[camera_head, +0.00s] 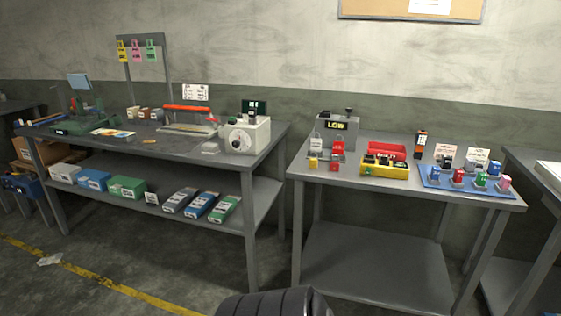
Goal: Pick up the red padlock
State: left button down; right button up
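A small red padlock (459,175) appears to stand on a blue tray (440,187) at the right end of the right-hand table. Similar small blue (436,171), green (480,179) and pink (504,183) padlock-like items stand on the same tray, with blue ones behind. Other small red and yellow blocks (313,162) lie at the left of this table; their exact kind is too small to tell.
The right-hand table (400,203) also holds a yellow bin (385,171), a red bin, a grey box marked LOW (338,130) and small signs. A left-hand bench (170,143) carries machines, with boxes on its lower shelf. Open floor lies in front.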

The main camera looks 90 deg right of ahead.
aim_at(334, 166)
jog(key=z, duration=3.15)
